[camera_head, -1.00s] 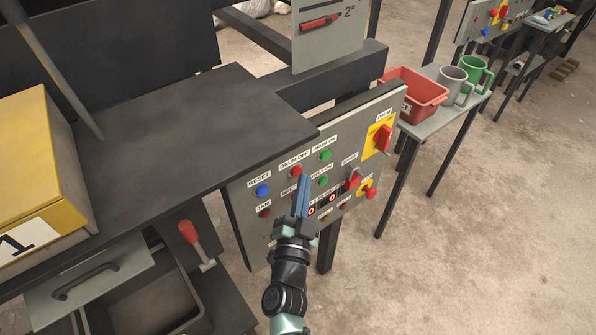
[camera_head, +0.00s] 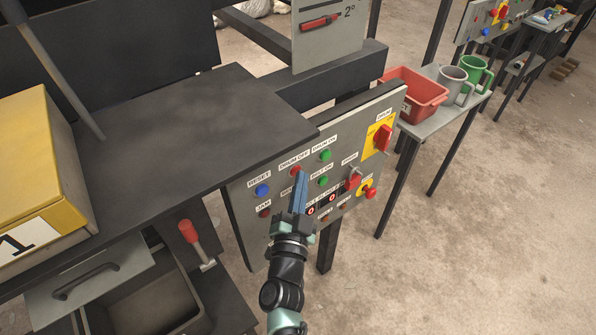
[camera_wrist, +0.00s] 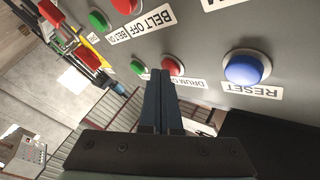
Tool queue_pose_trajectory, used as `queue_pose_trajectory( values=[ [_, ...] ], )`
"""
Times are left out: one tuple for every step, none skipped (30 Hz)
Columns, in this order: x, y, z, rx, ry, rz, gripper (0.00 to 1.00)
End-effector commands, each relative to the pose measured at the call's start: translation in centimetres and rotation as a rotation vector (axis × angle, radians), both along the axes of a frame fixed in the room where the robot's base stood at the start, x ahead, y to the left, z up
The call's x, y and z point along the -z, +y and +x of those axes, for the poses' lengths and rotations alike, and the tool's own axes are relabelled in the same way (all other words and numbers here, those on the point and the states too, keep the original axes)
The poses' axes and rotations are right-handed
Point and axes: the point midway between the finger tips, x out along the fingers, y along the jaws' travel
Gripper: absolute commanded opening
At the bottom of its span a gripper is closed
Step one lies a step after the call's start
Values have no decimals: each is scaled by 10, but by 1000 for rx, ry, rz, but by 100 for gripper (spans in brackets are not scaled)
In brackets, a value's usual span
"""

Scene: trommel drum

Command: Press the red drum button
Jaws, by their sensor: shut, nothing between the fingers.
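The red button under the DRUM OFF label (camera_head: 296,171) is on the grey control panel, between the blue reset button and a green button. In the wrist view this red button (camera_wrist: 174,66) shows just right of my fingertips, beside the partly hidden drum label. My gripper (camera_head: 301,174) is shut and empty, its blue fingers pointing at the panel. In the wrist view the fingertips (camera_wrist: 160,74) overlap the button's lower left edge. I cannot tell whether they touch it.
The blue reset button (camera_head: 262,190) and the green drum-on button (camera_head: 325,155) flank the red one. Belt buttons and a red rotary switch (camera_head: 383,138) share the panel (camera_head: 246,222). A dark tabletop (camera_head: 200,125) overhangs the panel's upper left.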

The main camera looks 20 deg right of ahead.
Motion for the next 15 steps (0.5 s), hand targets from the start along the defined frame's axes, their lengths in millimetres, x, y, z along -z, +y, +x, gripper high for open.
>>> queue_pose_trajectory(
  values=[
    [0, 1, 0, -2, 1, 0, 0],
    [0, 1, 0, -2, 1, 0, 0],
    [0, 1, 0, -2, 1, 0, 0],
    [0, 1, 0, -2, 1, 0, 0],
    [0, 0, 0, -2, 1, 0, 0],
    [0, 0, -1, -2, 1, 0, 0],
    [0, 0, -2, -2, 1, 0, 0],
    [0, 0, -3, -1, 2, 1, 0],
    [0, -1, -4, -1, 2, 1, 0],
    [0, -2, -5, -1, 1, 1, 0],
    [0, -2, -7, -1, 0, 1, 0],
    [0, -3, -9, -1, 0, 1, 0],
    [0, -4, -11, -1, 1, 0, 0],
    [0, -4, -13, -1, 1, 0, 0],
    [0, -5, -14, 0, 1, -1, 0]
  ],
)
